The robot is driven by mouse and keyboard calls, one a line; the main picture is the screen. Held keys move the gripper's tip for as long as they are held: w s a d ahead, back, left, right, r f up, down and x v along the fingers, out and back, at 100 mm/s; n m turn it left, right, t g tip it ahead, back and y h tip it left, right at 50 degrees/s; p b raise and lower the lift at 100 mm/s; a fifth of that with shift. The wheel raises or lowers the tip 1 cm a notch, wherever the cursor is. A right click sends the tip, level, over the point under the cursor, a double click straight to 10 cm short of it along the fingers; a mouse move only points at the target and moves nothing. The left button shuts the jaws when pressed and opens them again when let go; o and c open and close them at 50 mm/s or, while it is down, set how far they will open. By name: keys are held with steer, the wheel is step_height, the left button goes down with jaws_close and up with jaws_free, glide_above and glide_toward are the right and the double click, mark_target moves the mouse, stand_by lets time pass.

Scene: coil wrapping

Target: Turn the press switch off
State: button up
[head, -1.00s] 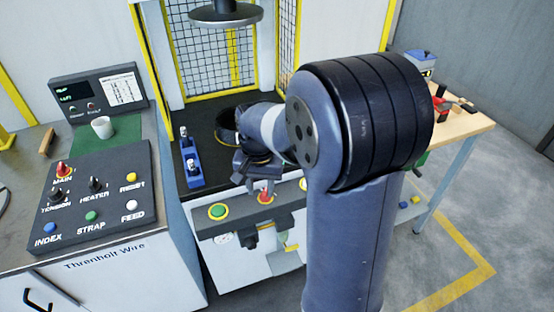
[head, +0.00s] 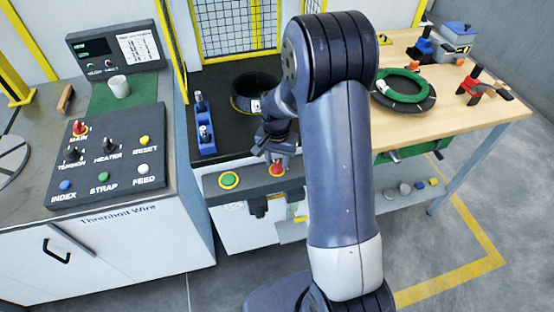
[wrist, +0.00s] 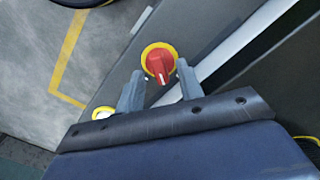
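The press switch is a red rotary knob (head: 277,169) on a yellow ring, on the front ledge of the press. It also shows in the wrist view (wrist: 159,64), its grip bar pointing toward my gripper. My gripper (head: 276,152) is just above and behind the knob in the head view. In the wrist view the two fingers of my gripper (wrist: 160,83) stand apart, one on each side of the knob's lower end, with nothing held. I cannot tell whether they touch the knob.
A green button (head: 229,180) on a yellow ring sits left of the knob. A blue fixture (head: 204,128) and a dark coil (head: 246,104) are on the press bed. A control panel (head: 106,160) stands left; a wooden table (head: 420,124) stands right.

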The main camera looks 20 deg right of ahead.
steer(key=shift+f, duration=0.4)
jaws_close()
